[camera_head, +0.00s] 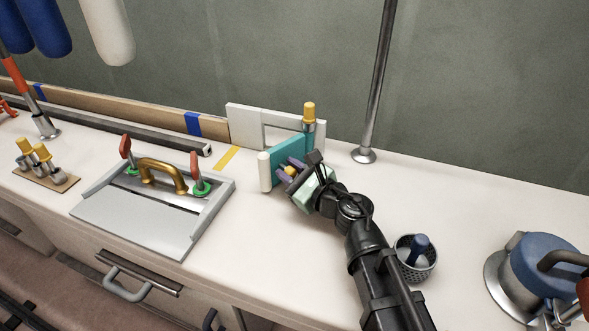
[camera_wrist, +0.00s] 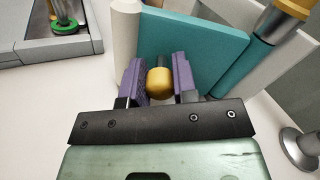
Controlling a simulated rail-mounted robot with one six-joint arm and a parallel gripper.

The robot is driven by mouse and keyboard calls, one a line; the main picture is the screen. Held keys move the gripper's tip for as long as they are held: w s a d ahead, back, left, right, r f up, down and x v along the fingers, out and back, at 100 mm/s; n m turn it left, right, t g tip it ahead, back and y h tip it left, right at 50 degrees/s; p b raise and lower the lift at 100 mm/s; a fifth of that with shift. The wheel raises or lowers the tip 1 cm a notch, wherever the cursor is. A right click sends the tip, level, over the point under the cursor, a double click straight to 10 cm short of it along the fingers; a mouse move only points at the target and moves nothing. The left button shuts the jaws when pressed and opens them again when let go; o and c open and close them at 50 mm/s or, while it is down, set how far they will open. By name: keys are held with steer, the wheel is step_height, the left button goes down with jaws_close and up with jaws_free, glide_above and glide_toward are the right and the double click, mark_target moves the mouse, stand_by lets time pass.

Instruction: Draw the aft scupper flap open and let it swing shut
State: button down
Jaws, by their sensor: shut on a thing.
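The scupper flap is a teal panel (camera_head: 291,152) hinged beside an upright post with a yellow cap (camera_head: 309,112). It stands swung out from a white frame (camera_head: 248,128) whose opening shows behind it. In the wrist view the teal panel (camera_wrist: 195,45) fills the upper middle. A yellow knob (camera_wrist: 159,83) on the flap sits between the purple fingers. My gripper (camera_head: 291,172) is shut on this knob; it also shows in the wrist view (camera_wrist: 160,82). A white cylinder (camera_head: 265,171) stands at the flap's free edge, and I cannot tell whether they touch.
A grey hatch tray (camera_head: 130,218) with a brass handle and red-topped latches lies to the left. A steel pole (camera_head: 372,90) rises behind at right. A mesh cup (camera_head: 417,262) stands beside my arm, and a blue winch (camera_head: 545,262) is at far right.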

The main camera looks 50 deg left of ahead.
mark_target(289, 168)
steer(key=c, duration=0.9)
jaws_free()
step_height(289, 168, up, 20)
steer(key=p, duration=2)
